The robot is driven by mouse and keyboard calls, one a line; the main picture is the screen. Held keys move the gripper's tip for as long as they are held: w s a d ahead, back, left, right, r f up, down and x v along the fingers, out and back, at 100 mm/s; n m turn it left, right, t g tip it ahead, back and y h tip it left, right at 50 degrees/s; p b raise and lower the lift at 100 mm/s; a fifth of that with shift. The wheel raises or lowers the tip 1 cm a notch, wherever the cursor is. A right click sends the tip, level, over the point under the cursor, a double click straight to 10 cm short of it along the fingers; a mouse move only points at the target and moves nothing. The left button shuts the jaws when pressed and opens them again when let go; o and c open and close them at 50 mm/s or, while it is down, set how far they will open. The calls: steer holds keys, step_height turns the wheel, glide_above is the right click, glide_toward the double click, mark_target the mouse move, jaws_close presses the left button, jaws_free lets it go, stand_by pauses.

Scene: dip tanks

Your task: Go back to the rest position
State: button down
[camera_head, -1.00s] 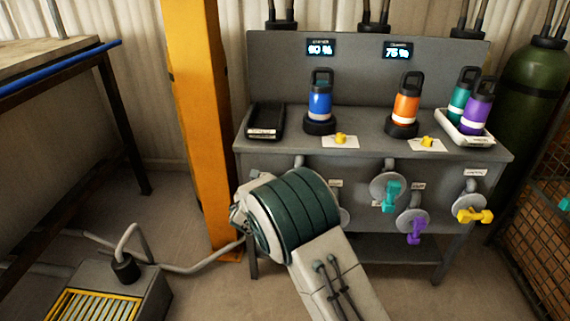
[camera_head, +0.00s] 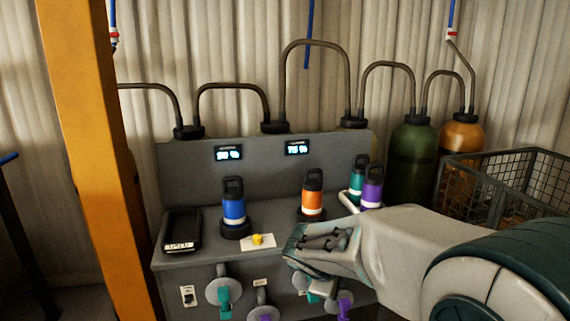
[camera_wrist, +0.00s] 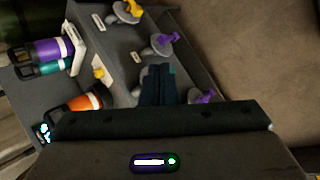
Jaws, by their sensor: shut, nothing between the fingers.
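My gripper (camera_wrist: 160,75) shows in the wrist view as two dark fingers pressed together, with nothing between them. In the head view my arm reaches in from the right, and its end (camera_head: 318,255) hangs in front of the grey bench (camera_head: 200,262), hiding part of its right side. The blue bottle (camera_head: 234,210) and the orange bottle (camera_head: 312,197) stand upright on dark round bases on the bench. The teal bottle (camera_head: 359,180) and the purple bottle (camera_head: 372,190) stand together at the right end, in a white tray (camera_wrist: 76,50).
A black tray (camera_head: 181,230) lies at the bench's left end. A yellow knob (camera_head: 257,239) sits before the blue bottle. Valves with coloured handles (camera_head: 224,300) stick out of the front. An orange post (camera_head: 92,160) stands left; gas cylinders (camera_head: 412,160) and a wire crate (camera_head: 515,185) stand right.

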steer(key=s+d+r+m+g+y+p, duration=0.1)
steer(key=s+r+m+y+p, duration=0.1)
steer(key=s+m, duration=0.4)
steer(key=s+d+r+m+g+y+p, duration=0.2)
steer(key=s+m, duration=0.5)
steer(key=s, duration=0.7)
step_height(320, 180, up, 2)
steer(key=shift+s+r+y+p, duration=0.1)
steer(key=shift+s+y+p, duration=0.3)
steer(key=shift+p, duration=0.55)
